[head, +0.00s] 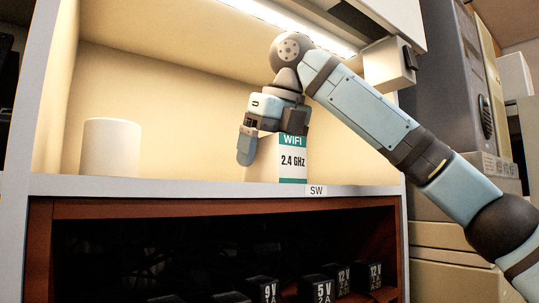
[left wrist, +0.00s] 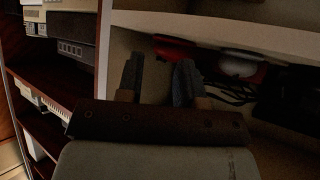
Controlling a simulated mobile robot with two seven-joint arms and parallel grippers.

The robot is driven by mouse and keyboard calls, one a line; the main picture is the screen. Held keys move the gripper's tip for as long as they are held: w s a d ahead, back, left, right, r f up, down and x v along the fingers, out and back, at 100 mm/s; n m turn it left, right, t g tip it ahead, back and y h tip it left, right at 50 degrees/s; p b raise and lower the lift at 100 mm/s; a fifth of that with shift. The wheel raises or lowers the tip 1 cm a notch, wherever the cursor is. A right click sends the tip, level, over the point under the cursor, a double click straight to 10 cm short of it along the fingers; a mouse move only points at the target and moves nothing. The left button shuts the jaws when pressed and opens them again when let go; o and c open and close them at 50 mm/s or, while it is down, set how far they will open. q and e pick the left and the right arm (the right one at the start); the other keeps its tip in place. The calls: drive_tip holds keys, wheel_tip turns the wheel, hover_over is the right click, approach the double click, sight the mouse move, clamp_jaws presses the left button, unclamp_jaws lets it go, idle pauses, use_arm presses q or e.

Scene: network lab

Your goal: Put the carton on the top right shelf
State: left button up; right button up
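The carton (head: 293,160), a pale box with a green band marked WIFI and "2.4 GHz", stands upright at the front of the lit upper shelf (head: 225,190) in the head view. My right gripper (head: 262,150) points down over it from above. One finger shows to the left of the carton, overlapping its pale side and seeming to stand off it; the other finger is mostly hidden behind the carton. My left gripper (left wrist: 158,82) shows in the left wrist view with its fingers apart and nothing between them.
A white cylinder (head: 110,147) stands on the same shelf at left, with free room between. An SW label (head: 316,191) marks the shelf edge. Dark boxes (head: 322,288) stand below. In the left wrist view, red and white items (left wrist: 238,66) and cables lie in a compartment.

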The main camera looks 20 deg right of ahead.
drive_tip(key=shift+s+a+r, duration=0.1)
drive_tip(key=shift+a, duration=0.05)
drive_tip(key=shift+r, duration=0.4)
drive_tip(key=s+d, duration=0.4)
drive_tip(key=s, duration=0.7)
drive_tip(key=shift+s+d, duration=0.2)
drive_tip(key=shift+s, duration=0.1)
